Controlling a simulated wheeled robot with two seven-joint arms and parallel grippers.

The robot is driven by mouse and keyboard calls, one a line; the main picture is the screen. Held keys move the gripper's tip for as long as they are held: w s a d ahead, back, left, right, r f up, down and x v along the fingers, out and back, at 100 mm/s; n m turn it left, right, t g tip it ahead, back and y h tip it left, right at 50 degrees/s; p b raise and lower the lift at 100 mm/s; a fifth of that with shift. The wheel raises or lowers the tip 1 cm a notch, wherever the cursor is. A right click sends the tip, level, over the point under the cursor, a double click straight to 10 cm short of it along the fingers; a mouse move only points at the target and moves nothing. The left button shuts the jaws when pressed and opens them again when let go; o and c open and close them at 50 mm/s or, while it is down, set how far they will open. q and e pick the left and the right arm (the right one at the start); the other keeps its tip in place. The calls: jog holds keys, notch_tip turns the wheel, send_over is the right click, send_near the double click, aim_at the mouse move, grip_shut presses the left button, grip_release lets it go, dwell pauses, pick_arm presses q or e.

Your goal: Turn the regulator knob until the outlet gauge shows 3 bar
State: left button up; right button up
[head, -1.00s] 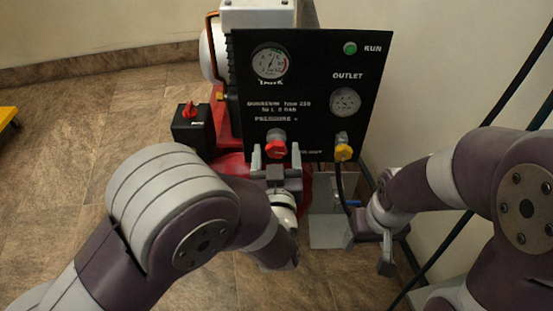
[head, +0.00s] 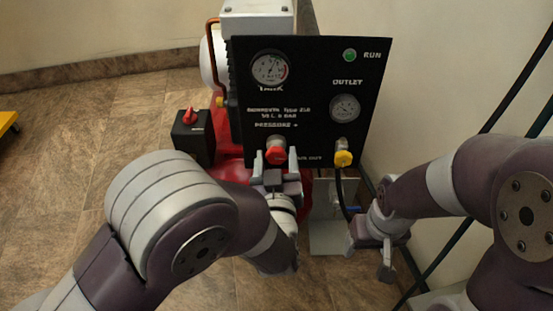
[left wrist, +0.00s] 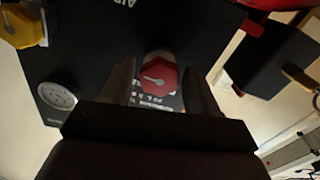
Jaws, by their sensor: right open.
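The red regulator knob (head: 275,155) sits low on the black panel (head: 310,70), under the word PRESSURE. The outlet gauge (head: 344,108) is at the panel's right; its reading is too small to tell. My left gripper (head: 277,163) is at the knob, its fingers spread to either side. In the left wrist view the knob (left wrist: 158,77) shows between the two fingers (left wrist: 160,88), with gaps beside it. The outlet gauge (left wrist: 57,96) also shows there at the left. My right gripper (head: 368,254) is open and empty, low at the right, away from the panel.
A tank gauge (head: 270,69) and a lit green RUN lamp (head: 349,55) are on the panel. A yellow fitting (head: 343,158) sits right of the knob. A black box with a red switch (head: 190,117) stands at the left. A wall closes off the right.

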pick_arm(q)
jog(key=shift+o, duration=0.3)
jog(key=shift+s, duration=0.1)
jog(key=shift+s+p, duration=0.3)
jog(key=shift+s, duration=0.05)
jog(key=s+p, duration=0.4)
jog(key=s, duration=0.7)
jog(key=shift+s, duration=0.4)
